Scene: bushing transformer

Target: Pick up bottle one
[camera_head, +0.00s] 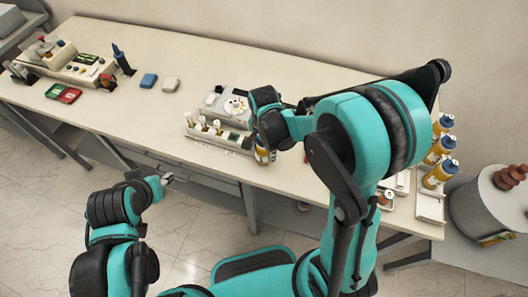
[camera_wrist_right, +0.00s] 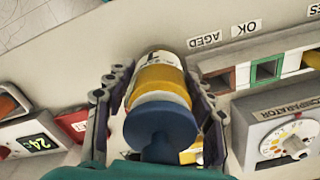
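A bottle (camera_wrist_right: 160,82) with a yellow band, a white label and a blue cap fills the middle of the right wrist view. The label is too small to read, so I cannot tell its number. My right gripper (camera_wrist_right: 160,100) has a finger on each side of the bottle and is closed around it. In the head view the bottle's yellow part (camera_head: 262,155) shows under the right gripper (camera_head: 264,138), near the table's front edge. My left gripper (camera_head: 166,179) is away from the bottle, in front of the table; its fingers are too small to read.
Several similar yellow bottles (camera_head: 440,173) stand at the table's right end. A comparator (camera_wrist_right: 290,135) and slots labelled AGED and OK (camera_wrist_right: 267,68) lie beside the held bottle. A rack with small vials (camera_head: 215,128) is left of the right gripper. The table's left middle (camera_head: 200,65) is mostly free.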

